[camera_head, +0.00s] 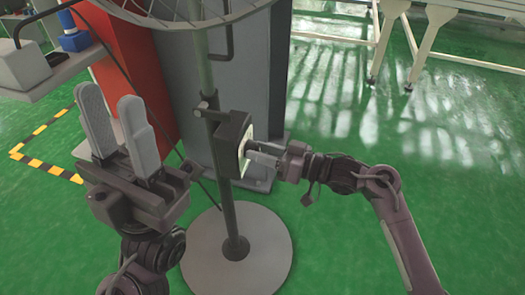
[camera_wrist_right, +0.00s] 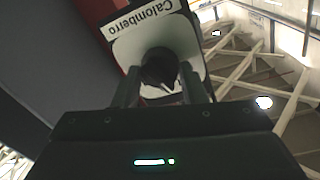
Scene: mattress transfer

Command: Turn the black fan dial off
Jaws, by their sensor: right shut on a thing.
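The fan's control box (camera_head: 232,140) is a dark box on the fan pole, with a pale front face turned right. My right gripper (camera_head: 252,153) reaches it from the right, its fingers at that face. In the right wrist view the black dial (camera_wrist_right: 159,67) sits on a white plate (camera_wrist_right: 190,50) under a label reading "Calomberro". The right fingers (camera_wrist_right: 160,90) are shut on the dial, one on each side. In the head view the dial is mostly hidden by the fingers. My left gripper (camera_head: 115,125) is open and empty, left of the pole, fingers pointing up.
The fan pole (camera_head: 230,215) stands on a round grey base (camera_head: 268,250). The wire fan cage (camera_head: 150,12) is above. A red and grey cabinet (camera_head: 258,80) stands behind. A machine (camera_head: 30,60) is at left, white table frames (camera_head: 430,40) at right. Green floor at right is clear.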

